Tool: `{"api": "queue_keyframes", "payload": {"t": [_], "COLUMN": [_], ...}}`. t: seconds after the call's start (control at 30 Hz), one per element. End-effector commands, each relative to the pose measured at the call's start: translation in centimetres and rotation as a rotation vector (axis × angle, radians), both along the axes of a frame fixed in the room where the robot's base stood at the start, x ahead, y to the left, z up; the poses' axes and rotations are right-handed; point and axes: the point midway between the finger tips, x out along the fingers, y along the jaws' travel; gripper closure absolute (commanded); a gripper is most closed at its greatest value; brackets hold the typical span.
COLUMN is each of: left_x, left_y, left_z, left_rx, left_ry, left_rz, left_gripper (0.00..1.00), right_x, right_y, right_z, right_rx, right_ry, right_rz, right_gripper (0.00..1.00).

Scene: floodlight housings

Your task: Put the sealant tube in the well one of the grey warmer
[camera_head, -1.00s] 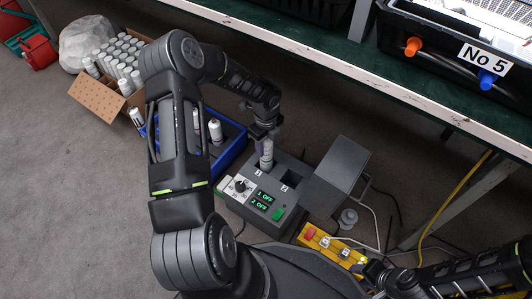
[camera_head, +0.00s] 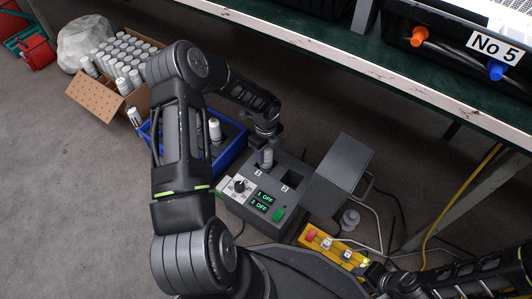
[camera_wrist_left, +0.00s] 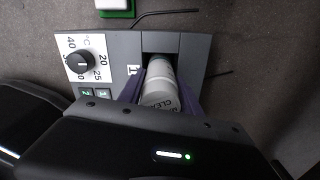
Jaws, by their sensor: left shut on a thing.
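The sealant tube (camera_head: 267,158) is a pale, whitish cylinder standing at the well marked 1 of the grey warmer (camera_head: 301,184). My left gripper (camera_head: 266,143) is above the warmer and shut on the tube. In the left wrist view the tube (camera_wrist_left: 160,88) sits between the two purplish fingers (camera_wrist_left: 160,97), with its far end at the dark square opening of well one (camera_wrist_left: 160,42). How deep it sits is hidden. The warmer's displays read 1 OFF and 2 OFF. Part of my right arm shows at the lower right; its fingertips cannot be made out.
A blue tray (camera_head: 236,152) with tubes is at left, and a carton (camera_head: 99,97) of several tubes beyond. A yellow box (camera_head: 331,244) with buttons is in front. A bench edge (camera_head: 400,85) runs above.

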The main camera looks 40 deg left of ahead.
Motion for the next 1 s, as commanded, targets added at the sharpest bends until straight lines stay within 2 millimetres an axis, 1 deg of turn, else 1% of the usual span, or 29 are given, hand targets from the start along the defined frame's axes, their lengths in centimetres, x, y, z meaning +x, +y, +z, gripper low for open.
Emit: {"api": "queue_keyframes", "payload": {"t": [0.07, 0.1, 0.37, 0.6, 0.73, 0.87, 1.0], "left_x": [0.1, 0.0, 0.0, 0.0, 0.0, 0.0, 0.0], "left_y": [0.0, 0.0, 0.0, 0.0, 0.0, 0.1, 0.0], "left_z": [0.1, 0.0, 0.0, 0.1, 0.8, 2.5, 5.1], "left_rx": [0.001, 0.000, 0.000, 0.000, 0.000, 0.002, 0.002], "left_ry": [-0.001, 0.000, 0.000, 0.000, 0.000, 0.000, -0.001], "left_rz": [0.000, 0.000, 0.000, 0.000, 0.001, 0.001, 0.000], "left_gripper": [1.00, 0.58, 0.37, 0.37, 0.37, 0.37, 0.37], "right_x": [0.0, 0.0, 0.0, 0.0, -0.1, -0.2, -0.4], "right_y": [0.0, 0.0, 0.0, 0.0, 0.0, 0.1, 0.1], "right_z": [0.0, 0.0, 0.0, 0.0, 0.5, 1.4, 2.5], "right_rx": [0.000, 0.000, 0.000, 0.000, 0.000, -0.002, -0.004], "right_ry": [0.000, 0.000, 0.000, 0.000, 0.001, 0.002, 0.004], "right_rz": [0.000, 0.000, 0.000, 0.000, 0.000, 0.001, 0.004], "right_gripper": [0.64, 0.64, 0.64, 0.64, 0.64, 0.64, 0.64]}}
